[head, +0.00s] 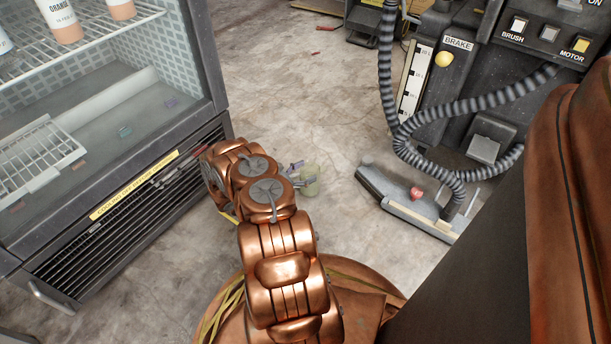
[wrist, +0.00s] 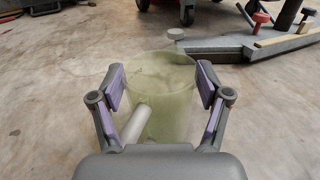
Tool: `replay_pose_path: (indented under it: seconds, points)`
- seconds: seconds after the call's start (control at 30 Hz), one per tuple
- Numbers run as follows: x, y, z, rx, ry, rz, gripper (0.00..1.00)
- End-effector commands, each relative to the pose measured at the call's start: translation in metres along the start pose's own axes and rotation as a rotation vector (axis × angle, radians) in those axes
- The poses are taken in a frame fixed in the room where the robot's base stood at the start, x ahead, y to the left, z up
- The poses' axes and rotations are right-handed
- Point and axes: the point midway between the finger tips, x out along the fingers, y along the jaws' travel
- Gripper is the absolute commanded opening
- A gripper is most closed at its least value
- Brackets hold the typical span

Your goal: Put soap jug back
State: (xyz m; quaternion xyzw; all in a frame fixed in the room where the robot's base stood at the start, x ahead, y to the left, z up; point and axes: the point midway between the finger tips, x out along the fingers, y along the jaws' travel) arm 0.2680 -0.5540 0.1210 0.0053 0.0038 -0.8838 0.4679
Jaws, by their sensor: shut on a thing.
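The soap jug (wrist: 172,105) is pale green and translucent, and stands upright between the purple-padded fingers of my gripper (wrist: 160,88) in the wrist view. A pale tube-like part, perhaps its handle, sticks out toward the camera. My gripper is shut on the jug. In the head view the jug (head: 311,182) shows small beyond my copper arm, and my gripper (head: 300,178) is partly hidden by the arm. I cannot tell whether the jug's base touches the floor.
A glass-fronted cooler (head: 217,65) with wire shelves and bottles stands at the left. A floor-cleaning machine (head: 490,90) with ribbed hoses is at the right, its low squeegee bar (head: 405,205) near the jug. The concrete floor (head: 290,85) between them is mostly clear.

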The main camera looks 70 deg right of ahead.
Motion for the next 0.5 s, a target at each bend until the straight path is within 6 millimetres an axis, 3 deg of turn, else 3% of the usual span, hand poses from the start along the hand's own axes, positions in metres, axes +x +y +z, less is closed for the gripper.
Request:
replay_pose_path:
  seconds: [0.4,0.43,0.5]
  points:
    - [-0.0003,0.0007,-0.0052,0.002,0.0,0.001,0.06]
    - [-0.0002,0.0007,-0.0049,0.002,0.0,0.001,0.79]
    - [-0.0002,0.0008,-0.0047,0.002,0.0,0.001,0.86]
